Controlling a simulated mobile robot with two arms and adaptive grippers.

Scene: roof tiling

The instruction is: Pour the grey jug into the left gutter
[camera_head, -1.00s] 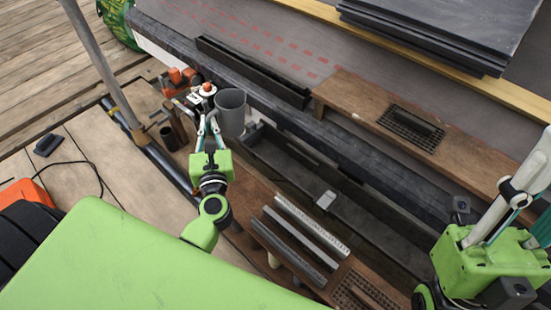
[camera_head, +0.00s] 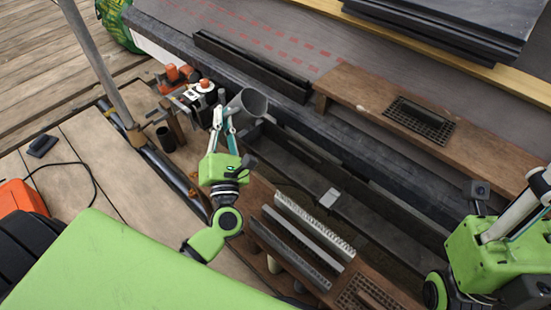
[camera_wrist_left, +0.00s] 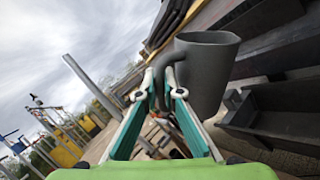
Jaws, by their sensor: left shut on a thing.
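The grey jug (camera_head: 245,108) is held in the air, tilted to the right in the head view. In the left wrist view the jug (camera_wrist_left: 208,78) stands beyond my fingers, its curved handle between the tips. My left gripper (camera_head: 219,112) is shut on that handle; it also shows in the left wrist view (camera_wrist_left: 160,90). A long dark gutter (camera_head: 290,165) runs from just below the jug towards the lower right. I cannot tell which stretch is the left gutter. No liquid is visible. My right gripper's fingertips are outside the head view.
A wooden plank with a drain grate (camera_head: 418,121) lies right of the gutter. A shorter dark channel (camera_head: 252,68) lies behind. Metal strips (camera_head: 300,240) rest on a wooden board nearer me. Orange-topped tools (camera_head: 175,78) and a dark cup (camera_head: 165,138) stand left of the jug.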

